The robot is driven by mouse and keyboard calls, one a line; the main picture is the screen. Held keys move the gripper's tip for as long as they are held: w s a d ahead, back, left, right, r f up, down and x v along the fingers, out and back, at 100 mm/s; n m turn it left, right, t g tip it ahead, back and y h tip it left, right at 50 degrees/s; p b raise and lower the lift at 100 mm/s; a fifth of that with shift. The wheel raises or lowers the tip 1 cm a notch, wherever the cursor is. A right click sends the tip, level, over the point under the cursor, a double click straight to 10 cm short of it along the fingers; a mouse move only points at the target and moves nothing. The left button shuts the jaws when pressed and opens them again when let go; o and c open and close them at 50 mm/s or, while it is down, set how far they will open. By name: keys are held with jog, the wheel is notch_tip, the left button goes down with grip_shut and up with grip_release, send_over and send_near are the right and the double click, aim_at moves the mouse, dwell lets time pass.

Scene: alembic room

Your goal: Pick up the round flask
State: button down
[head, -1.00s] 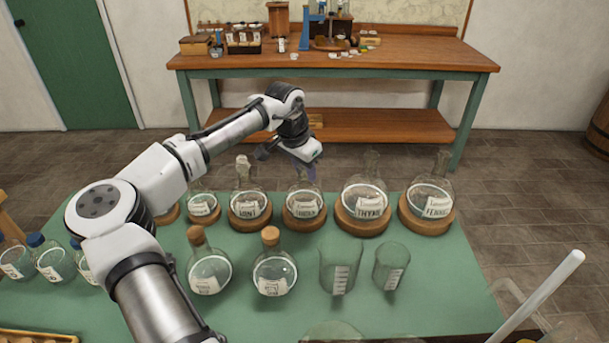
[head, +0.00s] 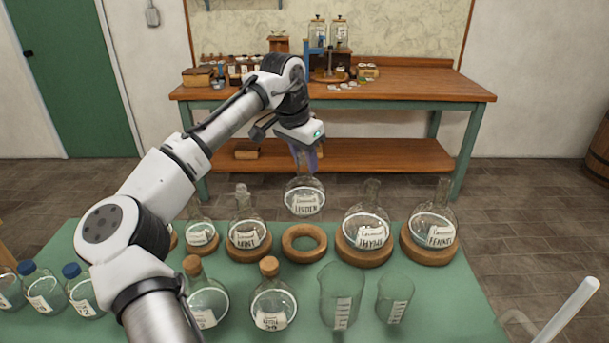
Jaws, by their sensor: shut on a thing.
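The round flask (head: 305,195) is clear glass with a white label that seems to read LINDEN. It hangs upright in the air above its cork-coloured ring stand (head: 304,243), which is empty. My gripper (head: 305,158) is above the flask and shut on its neck. The fingers hide most of the neck.
Other round flasks stand on rings close by: MINT (head: 247,233) to the left, THYME (head: 367,228) and FENNEL (head: 433,225) to the right. Two corked flasks (head: 271,303) and two beakers (head: 341,297) stand in front. A wooden bench (head: 420,83) is behind the green table (head: 455,290).

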jog(key=shift+r+b, duration=0.3)
jog(key=shift+r, duration=4.05)
jog(key=shift+d, duration=0.15)
